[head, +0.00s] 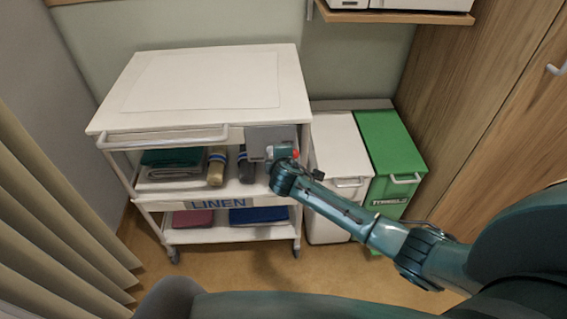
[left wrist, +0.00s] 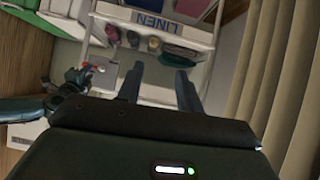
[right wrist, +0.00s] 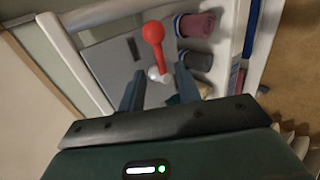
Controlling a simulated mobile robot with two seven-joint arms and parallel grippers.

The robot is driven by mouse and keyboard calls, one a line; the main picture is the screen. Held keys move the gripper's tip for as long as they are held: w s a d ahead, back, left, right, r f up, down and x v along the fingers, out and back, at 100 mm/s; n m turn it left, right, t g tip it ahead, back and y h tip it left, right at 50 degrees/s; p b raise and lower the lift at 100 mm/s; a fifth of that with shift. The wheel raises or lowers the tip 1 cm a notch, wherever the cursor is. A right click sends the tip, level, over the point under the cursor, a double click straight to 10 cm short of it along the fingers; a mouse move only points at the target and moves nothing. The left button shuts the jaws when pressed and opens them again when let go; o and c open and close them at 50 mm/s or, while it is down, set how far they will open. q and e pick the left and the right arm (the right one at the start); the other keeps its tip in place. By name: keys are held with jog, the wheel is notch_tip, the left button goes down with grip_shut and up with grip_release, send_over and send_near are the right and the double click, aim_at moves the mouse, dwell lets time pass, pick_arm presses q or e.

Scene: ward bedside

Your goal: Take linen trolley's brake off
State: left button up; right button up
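The white linen trolley (head: 215,135) stands against the wall, with a "LINEN" label on its front. A grey panel (head: 262,133) sits at its upper right front. A lever with a red handle (right wrist: 153,45) and a pale pivot (right wrist: 157,76) is on that panel; its red end (head: 295,153) shows in the head view. My right gripper (right wrist: 160,90) is at the panel, fingers apart, with the lever's pivot end in line with the gap. Contact cannot be told. My left gripper (left wrist: 160,85) is open and empty, facing the trolley front; it is hidden in the head view.
A white bin (head: 340,150) and a green bin (head: 390,150) stand right of the trolley, close to my right arm. A wooden cupboard (head: 480,110) is farther right. A curtain (head: 45,210) hangs at the left.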

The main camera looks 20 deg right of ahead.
pick_arm(q)
jog(key=shift+s+a+f+p, duration=0.15)
jog(key=shift+a+p, duration=0.15)
jog(key=shift+p, duration=0.1)
pick_arm(e)
jog(key=v, duration=0.9)
jog(key=shift+s+r, duration=0.2)
jog(key=shift+s, duration=0.1)
pick_arm(q)
jog(key=shift+d, duration=0.1)
pick_arm(e)
jog(key=shift+a, duration=0.1)
jog(key=s+a+f+m+g+y, duration=0.1)
jog(key=s+a+f+m+y, duration=0.4)
jog(key=s+f, duration=0.5)
jog(key=s+d+r+m+y, duration=0.1)
jog(key=s+m, duration=0.6)
jog(key=s, duration=0.5)
jog(key=shift+s+d+r+t, duration=0.2)
jog(key=shift+d+r+t, duration=0.05)
jog(key=shift+r+t, duration=0.15)
pick_arm(q)
jog(key=shift+o, duration=0.2)
